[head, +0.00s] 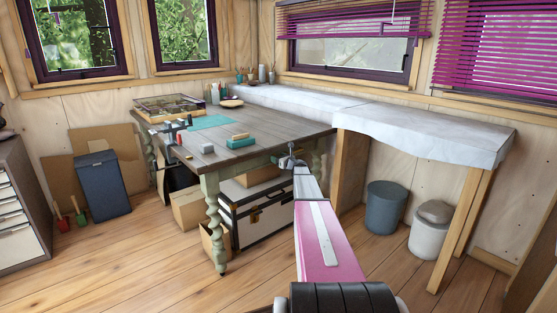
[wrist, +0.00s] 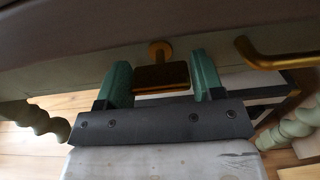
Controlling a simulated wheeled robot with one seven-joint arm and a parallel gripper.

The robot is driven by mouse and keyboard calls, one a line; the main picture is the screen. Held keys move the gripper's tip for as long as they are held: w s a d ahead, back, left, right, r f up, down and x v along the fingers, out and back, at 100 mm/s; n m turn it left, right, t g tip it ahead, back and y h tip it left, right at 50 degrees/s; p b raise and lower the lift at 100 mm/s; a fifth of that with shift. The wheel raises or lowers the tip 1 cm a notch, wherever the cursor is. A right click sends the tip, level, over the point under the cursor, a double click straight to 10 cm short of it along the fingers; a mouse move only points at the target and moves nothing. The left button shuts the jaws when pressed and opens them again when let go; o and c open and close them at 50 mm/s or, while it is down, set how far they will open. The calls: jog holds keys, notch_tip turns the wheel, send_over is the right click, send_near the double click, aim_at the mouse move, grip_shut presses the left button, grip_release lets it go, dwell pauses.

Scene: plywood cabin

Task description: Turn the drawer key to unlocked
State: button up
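The brass key (wrist: 162,77) sticks out of the front edge of the table (head: 270,135), with its wide flat bow lying level across the picture in the wrist view. My gripper (wrist: 160,66) has its two green fingers spread, one on each side of the bow. In the head view my gripper (head: 288,161) is at the table's right front edge, and the key is too small or hidden there.
A brass drawer handle (wrist: 270,58) is close to the right of the key. A black-and-white chest (head: 255,212) stands under the table. Small blocks (head: 240,141) and tools lie on the tabletop. A white-topped bench (head: 430,132) runs along the right wall. The floor in front is clear.

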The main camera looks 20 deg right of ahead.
jog(key=c, duration=0.5)
jog(key=shift+o, duration=0.3)
jog(key=shift+n, duration=0.3)
jog(key=n, duration=0.3)
jog(key=shift+n, duration=0.3)
jog(key=n, duration=0.3)
jog(key=shift+n, duration=0.4)
jog(key=n, duration=0.5)
jog(key=shift+n, duration=2.4)
jog(key=o, duration=0.9)
